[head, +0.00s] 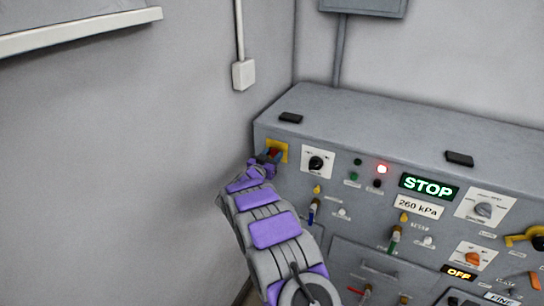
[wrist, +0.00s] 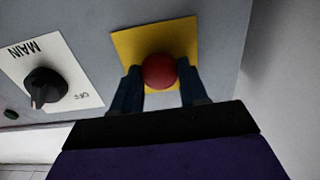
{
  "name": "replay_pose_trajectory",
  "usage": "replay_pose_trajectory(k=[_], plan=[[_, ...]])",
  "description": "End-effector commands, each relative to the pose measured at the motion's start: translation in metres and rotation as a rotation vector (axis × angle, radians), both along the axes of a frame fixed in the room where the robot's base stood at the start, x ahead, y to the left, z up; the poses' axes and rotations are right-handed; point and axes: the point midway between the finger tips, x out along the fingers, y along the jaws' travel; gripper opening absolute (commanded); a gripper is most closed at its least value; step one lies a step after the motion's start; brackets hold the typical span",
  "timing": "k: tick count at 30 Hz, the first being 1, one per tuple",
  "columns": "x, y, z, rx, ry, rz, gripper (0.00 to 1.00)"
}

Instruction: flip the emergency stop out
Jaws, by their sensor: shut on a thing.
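The emergency stop is a red round button on a yellow square plate at the panel's upper left corner. In the wrist view the red button (wrist: 159,71) sits on the yellow plate (wrist: 183,35). My gripper (wrist: 160,80) has its two dark fingers on either side of the button and is shut on it.
A black MAIN knob (head: 316,163) is just right of the plate; it also shows in the wrist view (wrist: 45,86). A red lamp (head: 382,169) is lit, and a green STOP display (head: 429,187) is further right. The grey wall (head: 130,150) stands close on the left.

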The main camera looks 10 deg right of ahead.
Motion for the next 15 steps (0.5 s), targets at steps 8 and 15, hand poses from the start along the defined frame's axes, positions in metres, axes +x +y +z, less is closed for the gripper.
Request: replay_pose_trajectory(k=[8, 15], plan=[[0.000, 0.002, 0.001, -0.001, -0.001, 0.004, 0.00], [-0.010, 0.010, 0.004, -0.001, 0.001, 0.005, 0.00]])
